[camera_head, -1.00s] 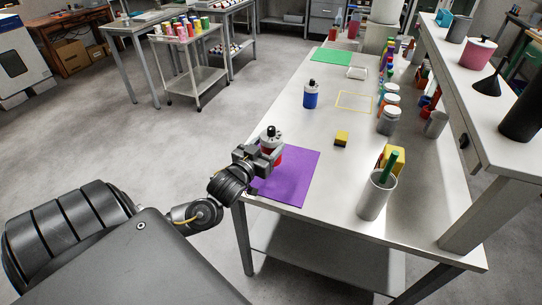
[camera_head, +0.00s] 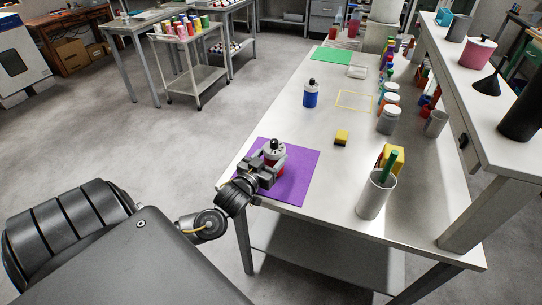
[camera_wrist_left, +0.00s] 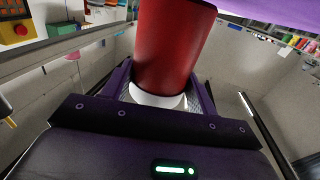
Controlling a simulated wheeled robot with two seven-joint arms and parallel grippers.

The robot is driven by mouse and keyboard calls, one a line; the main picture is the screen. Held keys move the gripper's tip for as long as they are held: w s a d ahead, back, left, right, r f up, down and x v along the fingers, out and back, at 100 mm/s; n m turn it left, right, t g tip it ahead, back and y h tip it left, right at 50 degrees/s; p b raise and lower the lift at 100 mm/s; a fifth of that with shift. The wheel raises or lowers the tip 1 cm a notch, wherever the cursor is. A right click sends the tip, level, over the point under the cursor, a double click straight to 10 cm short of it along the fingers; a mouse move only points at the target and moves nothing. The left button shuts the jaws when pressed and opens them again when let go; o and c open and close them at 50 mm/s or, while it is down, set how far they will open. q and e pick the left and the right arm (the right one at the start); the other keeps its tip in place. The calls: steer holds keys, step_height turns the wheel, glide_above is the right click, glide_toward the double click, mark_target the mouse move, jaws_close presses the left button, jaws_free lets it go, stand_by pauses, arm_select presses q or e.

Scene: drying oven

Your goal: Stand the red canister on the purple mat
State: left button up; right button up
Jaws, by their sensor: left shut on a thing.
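The red canister (camera_head: 281,157), with a grey-white collar and black cap, is over the middle of the purple mat (camera_head: 298,186) near the table's front left corner. It looks upright in the head view. My left gripper (camera_head: 268,167) is shut on it from the left side. In the left wrist view the red canister (camera_wrist_left: 172,45) fills the top middle, between the fingers of my left gripper (camera_wrist_left: 160,92). The gripper hides part of the canister's lower side in the head view, so I cannot tell whether its base touches the mat. My right gripper is not in view.
A grey cup (camera_head: 374,197) with a green stick stands to the right, beside a yellow object. Jars line the right side.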

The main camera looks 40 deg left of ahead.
arm_select(q)
steer(key=shift+s+f, duration=0.15)
steer(key=shift+f, duration=0.15)
steer(key=o, duration=1.1)
steer(key=shift+d+f, duration=0.1)
steer(key=shift+f, duration=0.1)
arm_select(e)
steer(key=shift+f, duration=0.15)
arm_select(q)
steer(key=shift+s, duration=0.1)
steer(key=shift+r, duration=0.6)
steer(key=s, duration=0.3)
steer(key=s+d, duration=0.1)
steer(key=s, duration=0.3)
steer(key=s+b, duration=0.1)
steer(key=s, duration=0.3)
steer(key=shift+s+d+r, duration=0.2)
steer(key=shift+d, duration=0.05)
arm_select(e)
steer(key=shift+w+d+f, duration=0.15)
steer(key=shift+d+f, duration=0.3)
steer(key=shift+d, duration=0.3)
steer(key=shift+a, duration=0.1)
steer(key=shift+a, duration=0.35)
